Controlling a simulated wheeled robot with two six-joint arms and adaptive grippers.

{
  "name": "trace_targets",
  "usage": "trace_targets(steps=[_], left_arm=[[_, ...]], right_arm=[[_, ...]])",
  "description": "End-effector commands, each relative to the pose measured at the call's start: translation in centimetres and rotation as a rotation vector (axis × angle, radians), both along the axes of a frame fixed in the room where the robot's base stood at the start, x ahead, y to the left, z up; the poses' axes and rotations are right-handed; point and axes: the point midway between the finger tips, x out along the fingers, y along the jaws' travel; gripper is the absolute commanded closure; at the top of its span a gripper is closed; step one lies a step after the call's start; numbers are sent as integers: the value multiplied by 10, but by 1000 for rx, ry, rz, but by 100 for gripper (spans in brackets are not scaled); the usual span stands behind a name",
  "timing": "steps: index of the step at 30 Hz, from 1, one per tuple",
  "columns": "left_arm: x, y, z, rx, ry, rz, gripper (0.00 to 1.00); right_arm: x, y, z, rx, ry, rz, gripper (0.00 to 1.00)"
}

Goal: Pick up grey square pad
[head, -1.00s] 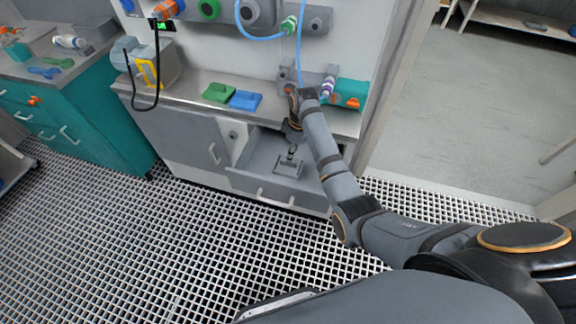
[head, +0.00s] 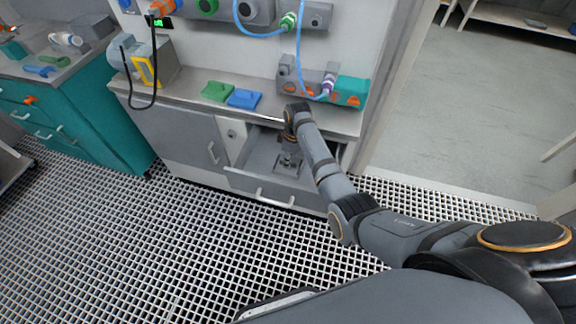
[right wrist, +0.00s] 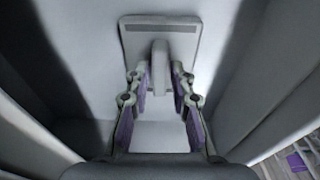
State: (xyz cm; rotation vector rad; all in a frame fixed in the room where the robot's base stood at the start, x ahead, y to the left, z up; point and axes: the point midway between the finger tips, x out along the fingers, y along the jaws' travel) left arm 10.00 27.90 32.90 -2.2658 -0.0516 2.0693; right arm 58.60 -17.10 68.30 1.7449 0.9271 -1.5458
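The grey square pad (right wrist: 187,40) lies flat in the open drawer, with a raised grey block-like handle (right wrist: 160,60) near its middle. In the head view the pad (head: 280,169) is small and partly covered by my right gripper (head: 289,158). In the right wrist view my right gripper (right wrist: 160,80) is open, its two fingertips on either side of the handle, with a small gap showing at each side. The fingers point at the pad from above. My left gripper is not in view.
The open drawer (head: 248,183) has walls close around the gripper. The grated floor in front is clear.

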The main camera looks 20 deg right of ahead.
Motion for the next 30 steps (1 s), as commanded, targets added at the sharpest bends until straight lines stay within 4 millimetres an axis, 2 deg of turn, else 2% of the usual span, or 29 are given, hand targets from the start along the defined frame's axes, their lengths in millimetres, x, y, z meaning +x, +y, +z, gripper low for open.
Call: trace_targets(steps=[1, 4, 15, 17, 25, 30], left_arm=[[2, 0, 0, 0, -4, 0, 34], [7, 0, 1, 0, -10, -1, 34], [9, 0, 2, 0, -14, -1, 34], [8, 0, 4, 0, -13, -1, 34], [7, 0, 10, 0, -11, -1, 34], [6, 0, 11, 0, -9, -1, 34]], right_arm=[[0, 0, 0, 0, 0, 0, 88], [0, 0, 0, 0, 0, 0, 100], [0, 0, 4, 0, -2, 0, 100], [1, 0, 12, 0, -2, 0, 100], [1, 0, 73, 0, -4, 0, 100], [1, 0, 96, -1, -1, 0, 100]])
